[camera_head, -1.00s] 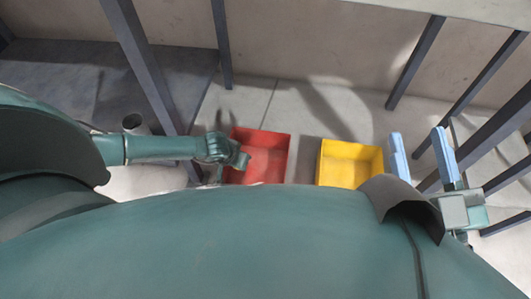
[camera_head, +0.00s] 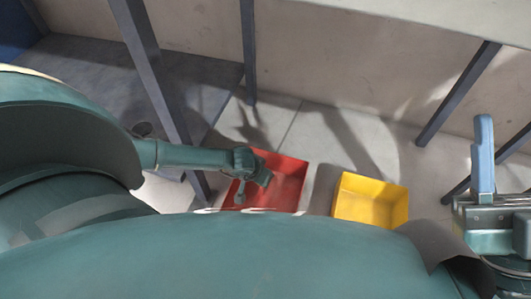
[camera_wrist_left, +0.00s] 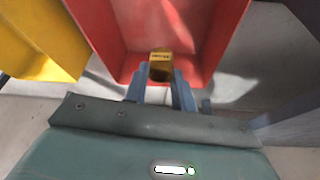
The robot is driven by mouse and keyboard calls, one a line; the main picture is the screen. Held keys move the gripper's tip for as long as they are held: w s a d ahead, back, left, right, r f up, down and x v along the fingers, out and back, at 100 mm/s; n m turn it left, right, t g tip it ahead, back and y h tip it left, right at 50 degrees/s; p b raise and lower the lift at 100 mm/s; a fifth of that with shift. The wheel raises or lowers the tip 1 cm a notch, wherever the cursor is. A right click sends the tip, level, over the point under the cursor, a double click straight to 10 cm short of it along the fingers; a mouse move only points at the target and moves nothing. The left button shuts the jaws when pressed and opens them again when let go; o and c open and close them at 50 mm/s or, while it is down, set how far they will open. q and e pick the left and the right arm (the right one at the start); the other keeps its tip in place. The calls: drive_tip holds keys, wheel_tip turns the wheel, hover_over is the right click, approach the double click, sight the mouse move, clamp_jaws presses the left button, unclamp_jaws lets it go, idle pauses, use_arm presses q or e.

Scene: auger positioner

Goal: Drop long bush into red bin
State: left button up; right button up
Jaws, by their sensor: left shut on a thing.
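The red bin (camera_head: 292,185) stands on the floor in the middle of the head view and fills the upper middle of the left wrist view (camera_wrist_left: 215,25). My left gripper (camera_head: 262,178) is over the bin's left part in the head view. In the left wrist view its blue fingers are shut on the long bush (camera_wrist_left: 160,66), a small golden-brown piece with dark marking. The bush appears over the bin's near wall; its height above the bin is unclear. My right gripper (camera_head: 483,155) is at the right edge, with only one blue finger clearly visible.
A yellow bin (camera_head: 371,201) stands just right of the red bin in the head view. Dark metal posts (camera_head: 249,50) rise around the bins. A pale tabletop edge (camera_head: 430,15) crosses the top right. Grey floor is bare behind the bins.

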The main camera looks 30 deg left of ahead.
use_arm(q)
drive_tip(key=shift+f, duration=0.15)
use_arm(e)
drive_tip(key=shift+r+n+y, duration=0.25)
drive_tip(key=shift+n+y, duration=0.05)
drive_tip(key=shift+y, duration=0.2)
use_arm(q)
drive_tip(key=o, duration=1.1)
drive_tip(key=shift+p+v, duration=3.5)
drive_tip(key=shift+v, duration=3.05)
use_arm(e)
wheel_tip(320, 180, down, 8)
drive_tip(key=m+g+h, duration=0.2)
drive_tip(key=m+h, duration=0.5)
drive_tip(key=shift+s+a+r+h, duration=0.15)
drive_tip(key=shift+s+a+h, duration=0.15)
drive_tip(key=shift+a, duration=0.05)
drive_tip(key=shift+r, duration=0.1)
